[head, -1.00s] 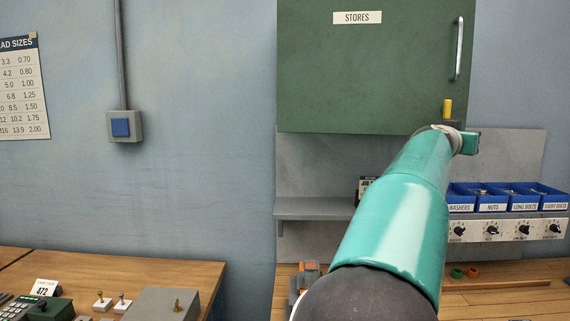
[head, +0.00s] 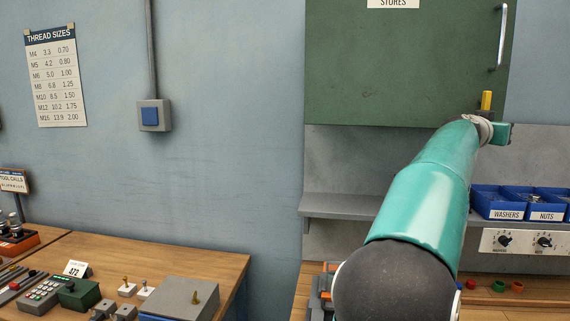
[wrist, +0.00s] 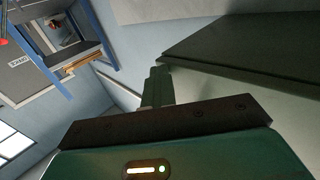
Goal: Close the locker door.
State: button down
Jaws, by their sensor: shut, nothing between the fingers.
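The locker door (head: 405,65) is a dark green panel with a STORES label and a metal handle (head: 501,38) near its right edge. Its front faces me in the head view. I cannot tell whether it stands slightly ajar. My arm reaches up to the door's lower right, below the handle. My gripper's fingers are mostly hidden there behind the wrist. In the wrist view my gripper (wrist: 157,85) is shut and empty, its tips close to the corner of a dark green panel (wrist: 250,42). I cannot tell whether they touch.
A grey shelf (head: 345,205) and blue bins (head: 500,203) are below the locker. A wooden bench (head: 225,266) with a keypad (head: 45,290) and a grey box (head: 180,300) is at lower left. The blue wall between has a switch (head: 152,116).

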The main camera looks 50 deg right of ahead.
jog(key=shift+w+d+r, duration=0.15)
jog(key=shift+w+r, duration=0.05)
jog(key=shift+w, duration=0.1)
dwell(0.7)
jog(key=shift+f, duration=0.15)
